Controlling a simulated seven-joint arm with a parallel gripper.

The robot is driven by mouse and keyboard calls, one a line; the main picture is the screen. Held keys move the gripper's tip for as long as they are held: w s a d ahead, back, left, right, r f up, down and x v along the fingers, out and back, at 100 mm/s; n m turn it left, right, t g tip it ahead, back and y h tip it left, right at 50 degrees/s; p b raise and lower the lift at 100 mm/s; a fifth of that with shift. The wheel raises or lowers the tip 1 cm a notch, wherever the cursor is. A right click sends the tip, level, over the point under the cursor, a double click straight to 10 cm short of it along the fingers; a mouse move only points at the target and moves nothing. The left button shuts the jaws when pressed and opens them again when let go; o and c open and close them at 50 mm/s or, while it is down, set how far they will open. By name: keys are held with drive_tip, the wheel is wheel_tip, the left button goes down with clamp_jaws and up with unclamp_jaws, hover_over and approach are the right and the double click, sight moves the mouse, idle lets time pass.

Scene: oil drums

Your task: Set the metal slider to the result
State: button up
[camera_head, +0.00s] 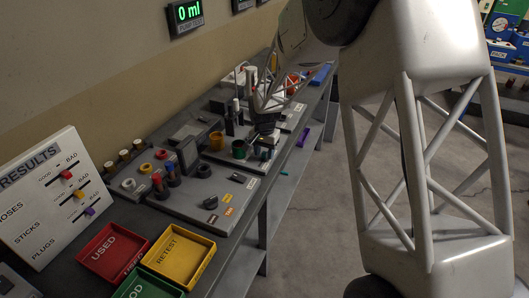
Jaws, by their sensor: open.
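A white RESULTS board (48,195) leans at the left end of the bench. It carries a red slider knob (66,174), an orange slider knob (79,194) and a purple slider knob (89,211), one per row. The rows read partly as hoses, sticks and plugs. I cannot pick out a slider marked as metal. My gripper (265,132) is open at the far part of the bench, low over small parts near a green-rimmed cup (239,149). Its fingertips are small and partly hidden. It is well away from the board.
Red USED (111,246), yellow RETEST (180,257) and green (150,284) trays stand at the front. A grey panel (200,205) holds coloured rings, pegs and cups. A green display (185,14) on the wall reads 0 ml. My arm fills the right side.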

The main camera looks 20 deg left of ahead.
sight(260, 165)
drive_tip(key=shift+f, duration=0.1)
clamp_jaws()
idle(0.3)
drive_tip(key=shift+s, duration=2.2)
unclamp_jaws()
wheel_tip(260, 165, up, 8)
